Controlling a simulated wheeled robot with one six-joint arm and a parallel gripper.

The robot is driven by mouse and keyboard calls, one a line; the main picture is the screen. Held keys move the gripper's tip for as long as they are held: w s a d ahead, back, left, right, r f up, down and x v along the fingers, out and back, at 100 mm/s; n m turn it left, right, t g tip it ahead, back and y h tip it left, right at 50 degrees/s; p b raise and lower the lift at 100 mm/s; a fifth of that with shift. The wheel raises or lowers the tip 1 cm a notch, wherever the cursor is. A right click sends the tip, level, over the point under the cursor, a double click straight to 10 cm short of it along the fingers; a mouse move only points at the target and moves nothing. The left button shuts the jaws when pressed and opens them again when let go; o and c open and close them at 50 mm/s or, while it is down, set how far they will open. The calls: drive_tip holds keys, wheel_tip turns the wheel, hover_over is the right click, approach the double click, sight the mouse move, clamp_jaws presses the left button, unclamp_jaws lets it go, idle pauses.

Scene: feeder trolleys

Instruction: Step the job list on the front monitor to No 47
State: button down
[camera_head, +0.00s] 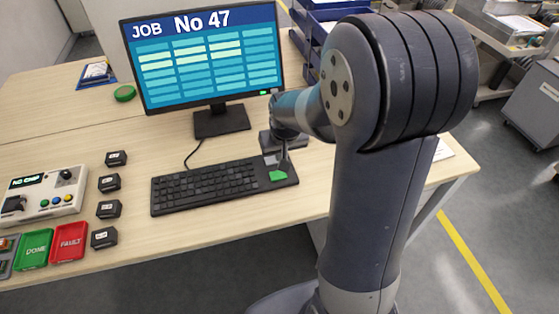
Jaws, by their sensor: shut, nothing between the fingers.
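The front monitor (205,60) stands on the wooden desk and reads "JOB No 47" above a grid of light and dark blue cells. A black keyboard (205,185) lies in front of it. A green key (278,176) is at the keyboard's right end. My gripper (284,168) is shut and empty, pointing down at the green key. I cannot tell whether its tips touch the key. My arm hides part of the desk to the right of the keyboard.
A control box (42,195) reading "NO CHIP" stands at the left, near a green DONE tray (34,250) and a red FAULT tray (69,243). Several small black blocks (109,182) stand in a column. Blue stacked trays (315,25) are behind.

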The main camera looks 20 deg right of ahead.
drive_tip(key=shift+v, duration=1.85)
idle(0.3)
hover_over(279, 177)
wheel_tip(279, 177, down, 9)
drive_tip(key=shift+r, duration=0.1)
drive_tip(key=shift+r+b, duration=0.1)
drive_tip(key=shift+b, duration=0.55)
drive_tip(key=v, duration=0.4)
drive_tip(key=shift+w+r, duration=0.15)
